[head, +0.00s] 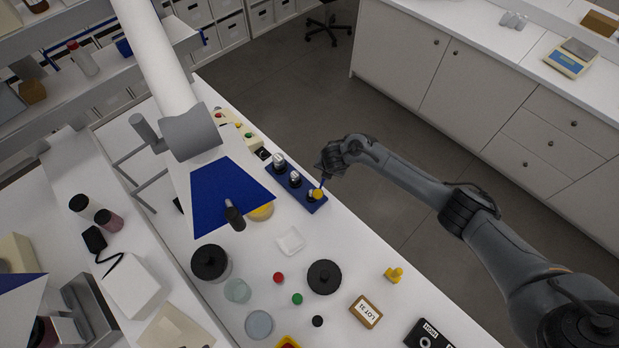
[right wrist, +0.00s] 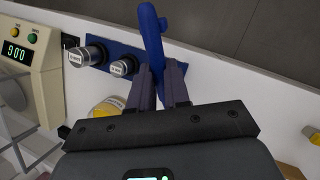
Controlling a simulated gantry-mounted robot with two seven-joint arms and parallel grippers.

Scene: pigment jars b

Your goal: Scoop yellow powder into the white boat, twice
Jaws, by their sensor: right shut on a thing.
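My right gripper (head: 325,170) is shut on a blue scoop-like tool above the right end of the blue rack. In the right wrist view the blue tool (right wrist: 152,40) stands between the fingers (right wrist: 160,85). In the head view a yellow spot (head: 317,193) shows just below the gripper; I cannot tell whether it is powder on the tool. The jar with yellow contents (head: 262,212) is partly hidden by a blue-faced hood; it also shows in the right wrist view (right wrist: 110,105). The white boat (head: 290,242) lies on the bench, apart from the gripper. My left gripper is not in view.
The blue rack (head: 305,204) holds silver-topped pieces (head: 279,160). The white hood with a blue face (head: 225,185) hangs over the bench. Black-lidded jars (head: 210,262) (head: 324,277), small caps (head: 297,299) and a label block (head: 366,311) stand nearer. Floor lies beyond the bench edge.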

